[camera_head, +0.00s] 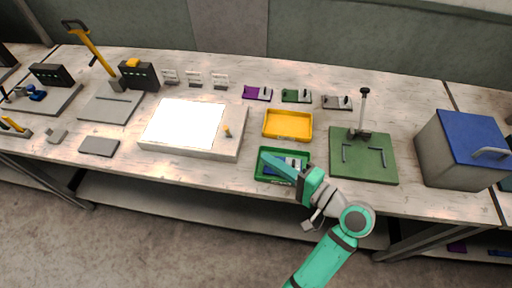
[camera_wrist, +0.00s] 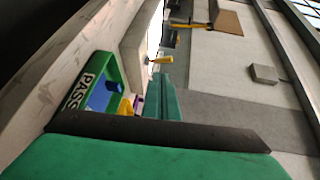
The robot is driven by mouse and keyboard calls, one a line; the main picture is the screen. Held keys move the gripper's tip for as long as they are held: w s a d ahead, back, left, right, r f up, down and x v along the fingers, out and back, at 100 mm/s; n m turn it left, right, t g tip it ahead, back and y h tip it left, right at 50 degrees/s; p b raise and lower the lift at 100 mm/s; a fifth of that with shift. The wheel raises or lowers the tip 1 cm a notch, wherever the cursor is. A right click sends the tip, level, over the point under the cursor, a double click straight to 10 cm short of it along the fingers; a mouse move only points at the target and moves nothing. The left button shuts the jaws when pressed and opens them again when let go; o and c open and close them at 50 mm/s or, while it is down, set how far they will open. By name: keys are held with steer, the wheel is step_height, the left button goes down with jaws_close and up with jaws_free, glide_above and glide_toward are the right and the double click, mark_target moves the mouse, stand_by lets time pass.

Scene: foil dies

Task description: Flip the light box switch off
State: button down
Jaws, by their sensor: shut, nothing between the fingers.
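The light box (camera_head: 155,149) is a pale, low box on the bench, left of centre, with a glowing white top panel. Its small yellow-orange switch lever (camera_head: 226,131) stands upright on the right part of its top. In the wrist view the lever (camera_wrist: 160,60) shows just beyond my fingertips, with the side of the light box (camera_wrist: 132,44) beside it. My gripper (camera_head: 265,156) is shut and empty, to the right of and nearer than the lever, above the green tray. A gap separates the fingertips from the lever. My fingers (camera_wrist: 168,98) also show in the wrist view.
The green tray (camera_head: 259,178), marked PASS in the wrist view (camera_wrist: 112,68), holds blue items below my gripper. A yellow tray (camera_head: 288,135) lies behind it. A green plate with a post (camera_head: 362,173) and a grey bin with a blue lid (camera_head: 455,155) stand right.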

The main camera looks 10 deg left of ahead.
mark_target(228, 131)
steer(key=x, duration=0.8)
steer(key=r+x, duration=0.1)
steer(key=x, duration=0.4)
steer(key=shift+w+a+r, duration=0.1)
steer(key=shift+w+a, duration=0.05)
